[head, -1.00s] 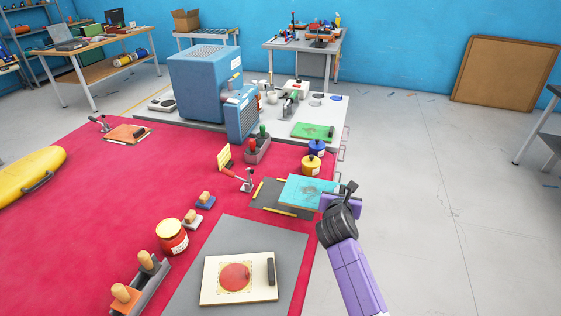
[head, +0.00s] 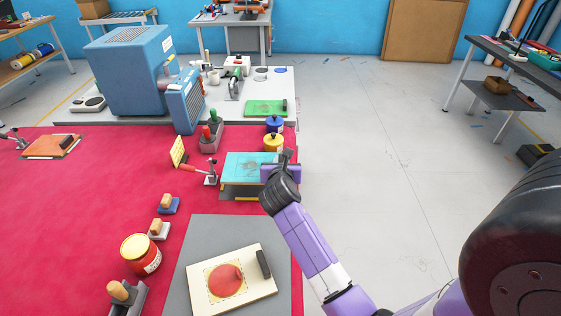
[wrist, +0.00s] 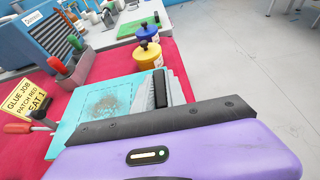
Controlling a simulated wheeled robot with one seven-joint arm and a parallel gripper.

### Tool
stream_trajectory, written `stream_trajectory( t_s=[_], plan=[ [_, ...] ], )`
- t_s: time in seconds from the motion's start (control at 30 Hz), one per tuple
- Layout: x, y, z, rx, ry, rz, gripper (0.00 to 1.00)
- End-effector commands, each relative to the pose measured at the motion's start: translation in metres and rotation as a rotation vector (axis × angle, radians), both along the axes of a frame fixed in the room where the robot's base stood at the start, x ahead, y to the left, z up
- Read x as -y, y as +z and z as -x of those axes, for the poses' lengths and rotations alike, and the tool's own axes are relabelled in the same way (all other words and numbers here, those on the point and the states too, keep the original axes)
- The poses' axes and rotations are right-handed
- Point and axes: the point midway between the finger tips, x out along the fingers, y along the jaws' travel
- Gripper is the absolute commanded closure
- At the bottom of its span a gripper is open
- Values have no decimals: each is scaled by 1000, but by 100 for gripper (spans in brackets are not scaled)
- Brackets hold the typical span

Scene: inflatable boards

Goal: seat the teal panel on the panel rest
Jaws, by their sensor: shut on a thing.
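The teal panel (head: 246,163) is flat, with a brownish worn patch inside a dashed outline, which shows in the wrist view (wrist: 88,118). My gripper (head: 279,170) is at the panel's right edge, shut on its dark handle (wrist: 160,88). The panel is over the panel rest (head: 240,190), a dark grey base with yellow strips. Most of the rest is hidden beneath the panel; its front part and front yellow strip show. The panel looks slightly raised over it, but I cannot tell whether they touch at the back.
A red-handled clamp (head: 208,173) and a yellow sign (head: 178,151) stand left of the rest. Yellow (head: 272,142) and blue (head: 274,124) pots stand behind it. A cream panel with a red patch (head: 231,284) lies in front on a grey mat (head: 203,232).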

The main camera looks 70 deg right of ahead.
Motion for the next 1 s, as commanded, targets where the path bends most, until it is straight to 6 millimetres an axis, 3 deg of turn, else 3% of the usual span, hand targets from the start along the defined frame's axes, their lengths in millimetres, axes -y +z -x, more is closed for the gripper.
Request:
stream_trajectory(
  t_s=[0.53, 1.0],
  plan=[
    [0, -40, 0, 0, 0, 1, 100],
    [0, -45, 0, 2, 1, 1, 100]
  ],
)
